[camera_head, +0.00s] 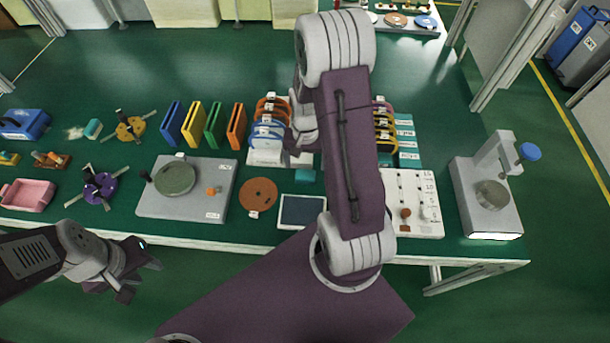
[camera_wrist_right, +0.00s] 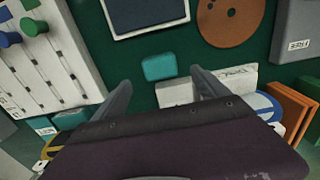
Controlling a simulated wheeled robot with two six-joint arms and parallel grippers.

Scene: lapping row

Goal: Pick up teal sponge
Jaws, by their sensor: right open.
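In the head view my right gripper (camera_head: 300,138) is mostly hidden by my arm. A second teal block (camera_head: 93,128) lies at the left of the table beside a whitish smear; I cannot tell from the picture which block is the named sponge. My left gripper (camera_head: 142,279) is open and empty, in front of the table edge.
A white holder (camera_wrist_right: 175,93) with coloured rings is close to my right fingers. A white slider board (camera_head: 427,215) stands at right. A grey plate (camera_head: 215,205) lies left.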

